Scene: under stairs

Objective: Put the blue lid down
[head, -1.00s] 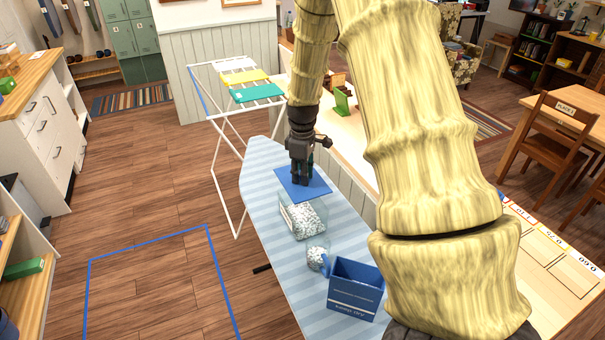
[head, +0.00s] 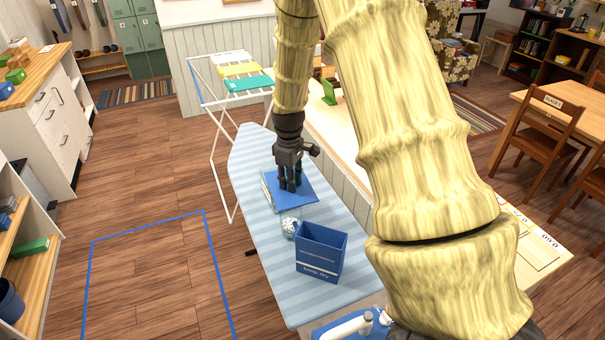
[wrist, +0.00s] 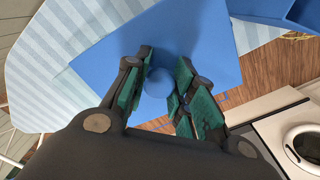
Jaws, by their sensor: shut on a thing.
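The blue lid (head: 300,190) is a flat square panel, seen over the striped ironing board in the head view. My gripper (head: 290,188) is shut on the lid's round knob, which shows between the fingers in the wrist view (wrist: 157,83). The lid also fills the upper middle of the wrist view (wrist: 205,40). A clear container (head: 267,191) shows past the lid's left edge; the lid hides most of it. I cannot tell whether the lid touches the container or the board.
A clear mug of white pieces (head: 289,226) and an open blue "keep dry" box (head: 320,262) stand on the ironing board (head: 262,232) nearer me. A white iron (head: 350,325) is at the near end. A white drying rack (head: 215,130) stands behind left.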

